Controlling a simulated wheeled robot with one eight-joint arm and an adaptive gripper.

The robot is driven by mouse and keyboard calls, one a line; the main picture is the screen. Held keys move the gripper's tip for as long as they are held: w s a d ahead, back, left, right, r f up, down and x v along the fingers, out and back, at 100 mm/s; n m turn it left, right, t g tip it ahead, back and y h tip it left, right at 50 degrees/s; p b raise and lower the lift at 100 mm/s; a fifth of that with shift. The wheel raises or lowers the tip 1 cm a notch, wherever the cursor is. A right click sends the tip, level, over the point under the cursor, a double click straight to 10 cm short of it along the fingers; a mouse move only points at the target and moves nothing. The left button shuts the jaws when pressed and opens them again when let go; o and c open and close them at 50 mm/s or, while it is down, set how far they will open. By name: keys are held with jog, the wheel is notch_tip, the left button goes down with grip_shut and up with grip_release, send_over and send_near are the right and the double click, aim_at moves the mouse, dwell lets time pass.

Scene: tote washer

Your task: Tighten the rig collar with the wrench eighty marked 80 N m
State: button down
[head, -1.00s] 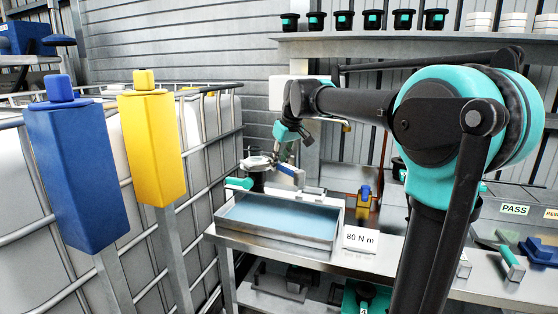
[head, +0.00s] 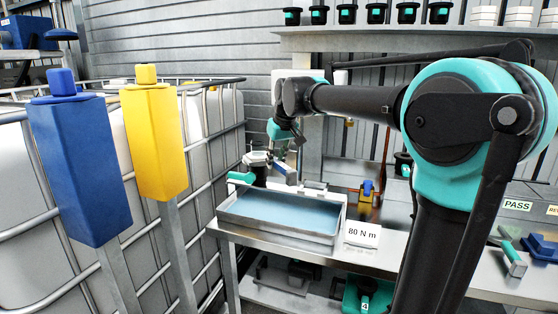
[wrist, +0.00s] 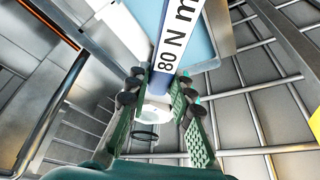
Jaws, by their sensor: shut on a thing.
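My gripper (wrist: 160,100) is shut on the wrench eighty, a blue bar (wrist: 161,86) with a white "80 N m" label (wrist: 175,40) in the wrist view. In the head view my gripper (head: 290,150) is above the back left of the tray, and the wrench (head: 288,173) slants down to the right from it. The rig (head: 258,160), with a pale top, stands just left of the gripper. In the wrist view a pale ring-shaped part (wrist: 153,111) lies beyond the fingertips; I cannot tell whether it is the collar or whether the wrench touches it.
A metal tray (head: 277,234) with a blue inside sits on the bench, a "80 N m" card (head: 362,236) at its right. A teal handle (head: 240,178) is beside the rig. Blue (head: 80,170) and yellow (head: 152,145) posts and a caged tank (head: 205,160) stand left.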

jog(key=shift+a, duration=0.1)
jog(key=shift+s+a+m+h, duration=0.15)
jog(key=shift+s+a+m, duration=0.1)
jog(key=shift+a+m, duration=0.3)
jog(key=shift+s+a+m+h, duration=0.15)
jog(key=shift+s+a+m, duration=0.1)
jog(key=shift+a+m, duration=0.25)
jog(key=shift+s+a+m+t, duration=0.2)
jog(key=shift+a+m+t, duration=0.1)
jog(key=shift+a+m, duration=0.45)
jog(key=shift+w+d+r+n, duration=0.1)
jog(key=shift+d+n, duration=0.1)
jog(key=shift+n, duration=0.2)
notch_tip(320, 180, up, 12)
jog(key=shift+f, duration=0.25)
dwell(1.3)
